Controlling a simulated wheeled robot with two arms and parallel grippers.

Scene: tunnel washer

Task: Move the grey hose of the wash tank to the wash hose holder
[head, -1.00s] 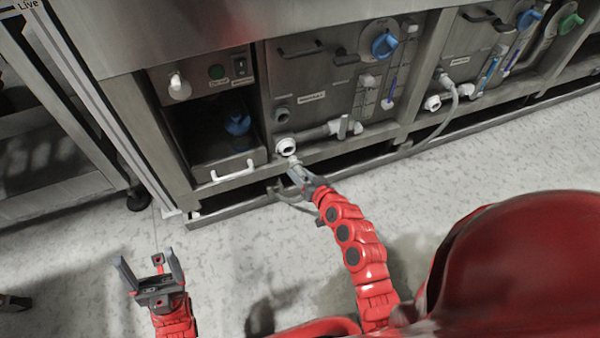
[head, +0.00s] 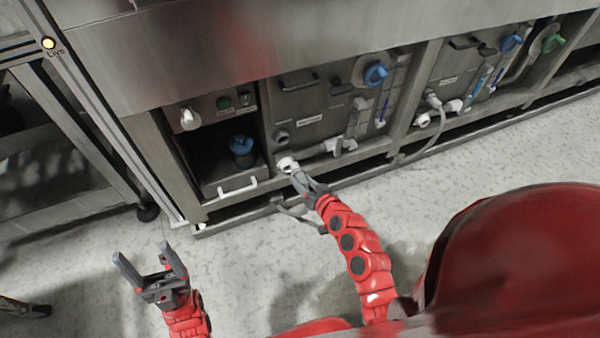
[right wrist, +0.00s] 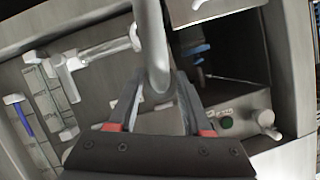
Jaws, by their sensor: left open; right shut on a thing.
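The grey hose (right wrist: 150,35) comes down from the top of the right wrist view and passes between my right gripper's fingers (right wrist: 158,108). My right gripper (head: 298,178) is shut on it, low in front of the wash tank panel, just below a white round fitting (head: 287,163). I cannot tell whether the hose end touches that fitting. Part of the hose hangs in a loop (head: 300,212) below the gripper. A small grey round fitting (head: 281,136) sits above, beside a label; I cannot tell which part is the wash hose holder. My left gripper (head: 146,258) is open and empty over the floor.
A blue knob (head: 376,74) is on the panel's upper right. An open compartment with a white handle (head: 238,187) lies to the left. A second panel with a connected light hose (head: 432,138) stands to the right. A low rail runs along the base. The front floor is clear.

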